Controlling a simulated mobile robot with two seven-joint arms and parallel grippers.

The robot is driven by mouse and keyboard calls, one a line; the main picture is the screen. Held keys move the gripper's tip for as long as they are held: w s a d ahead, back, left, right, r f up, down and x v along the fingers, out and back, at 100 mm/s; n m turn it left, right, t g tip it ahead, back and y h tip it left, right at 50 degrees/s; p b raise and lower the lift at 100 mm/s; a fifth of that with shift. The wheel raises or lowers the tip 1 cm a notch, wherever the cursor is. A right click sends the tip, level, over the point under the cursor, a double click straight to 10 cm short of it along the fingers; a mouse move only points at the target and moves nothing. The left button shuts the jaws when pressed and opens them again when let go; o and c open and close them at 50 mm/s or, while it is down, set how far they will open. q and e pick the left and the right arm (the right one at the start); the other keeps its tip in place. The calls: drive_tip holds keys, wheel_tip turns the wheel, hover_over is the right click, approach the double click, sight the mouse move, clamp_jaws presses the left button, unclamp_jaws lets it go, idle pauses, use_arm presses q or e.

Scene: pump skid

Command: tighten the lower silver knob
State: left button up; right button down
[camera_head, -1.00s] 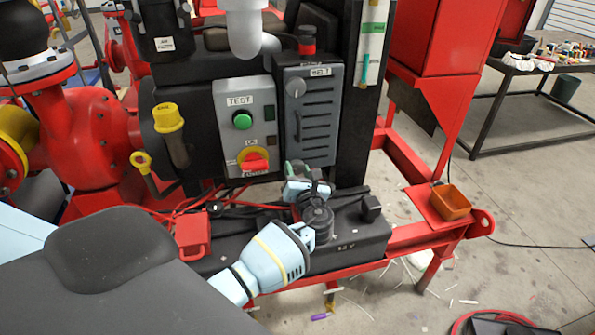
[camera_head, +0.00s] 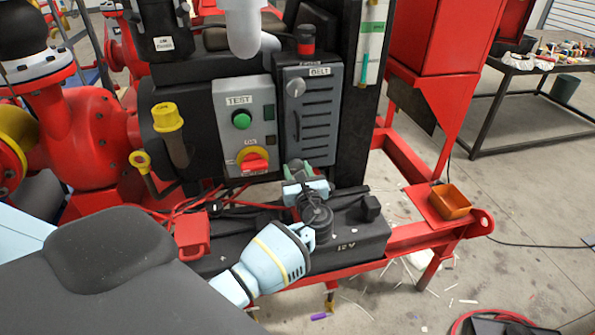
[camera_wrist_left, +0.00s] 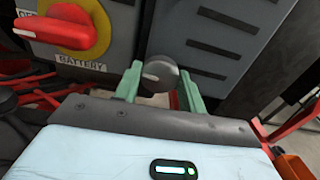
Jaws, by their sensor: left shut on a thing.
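The lower silver knob (camera_wrist_left: 158,76) is a round grey-silver knob low on the grey panel in the left wrist view. The two green fingers of my left gripper (camera_wrist_left: 160,86) stand on either side of it, shut on it. In the head view my left gripper (camera_head: 306,174) is at the panel's lower edge, above the black battery box, and its own body hides the lower knob. My right gripper is not in view.
Left of the gripper is a red rotary switch on a yellow disc (camera_head: 254,161), with a green TEST button (camera_head: 241,120) above it. A black battery box (camera_head: 352,241) lies just below. Red cables and a red frame (camera_head: 412,238) surround the base.

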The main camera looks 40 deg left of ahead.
use_arm(q)
drive_tip(key=o, duration=1)
drive_tip(key=shift+c, duration=0.2)
drive_tip(key=shift+d, duration=0.1)
drive_tip(key=shift+v, duration=3.85)
